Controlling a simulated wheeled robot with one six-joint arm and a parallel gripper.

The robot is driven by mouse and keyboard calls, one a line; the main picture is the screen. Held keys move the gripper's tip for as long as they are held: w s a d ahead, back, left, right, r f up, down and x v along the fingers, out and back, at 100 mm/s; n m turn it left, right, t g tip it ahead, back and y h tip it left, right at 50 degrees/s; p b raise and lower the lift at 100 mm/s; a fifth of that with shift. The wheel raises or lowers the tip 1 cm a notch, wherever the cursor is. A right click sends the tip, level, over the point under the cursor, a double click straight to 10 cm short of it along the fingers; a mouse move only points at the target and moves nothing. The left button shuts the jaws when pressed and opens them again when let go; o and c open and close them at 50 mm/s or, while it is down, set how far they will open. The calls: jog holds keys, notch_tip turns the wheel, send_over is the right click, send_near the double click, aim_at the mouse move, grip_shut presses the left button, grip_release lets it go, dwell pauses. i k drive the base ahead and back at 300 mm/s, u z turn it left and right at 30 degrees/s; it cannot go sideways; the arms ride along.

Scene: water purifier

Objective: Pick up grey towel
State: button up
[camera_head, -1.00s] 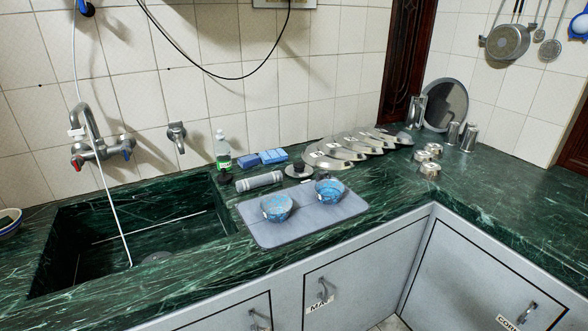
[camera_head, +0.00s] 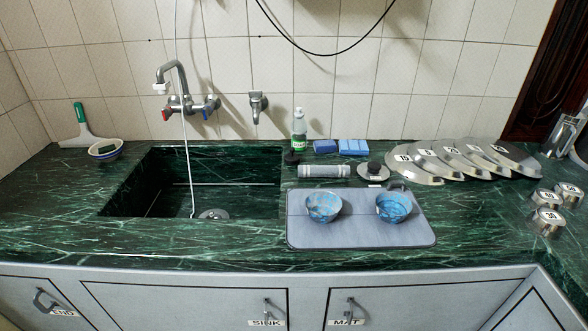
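A rolled grey towel (camera_head: 323,171) lies on the green marble counter, right of the sink. It lies lengthwise left to right, just behind the grey mat (camera_head: 360,238). Two blue bowls stand on the mat, a left one (camera_head: 323,207) and a right one (camera_head: 393,207). My gripper and arm do not show in the view.
Behind the towel stand a green bottle (camera_head: 298,130) and blue sponges (camera_head: 352,147). A dark round-based item (camera_head: 373,172) sits right of it. The sink (camera_head: 210,170) with its tap is on the left. Several metal lids (camera_head: 455,160) and cups (camera_head: 546,222) are on the right.

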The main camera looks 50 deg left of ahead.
aim_at(304, 171)
jog(key=u, duration=0.9)
jog(key=i, duration=0.8)
jog(key=u, duration=0.85)
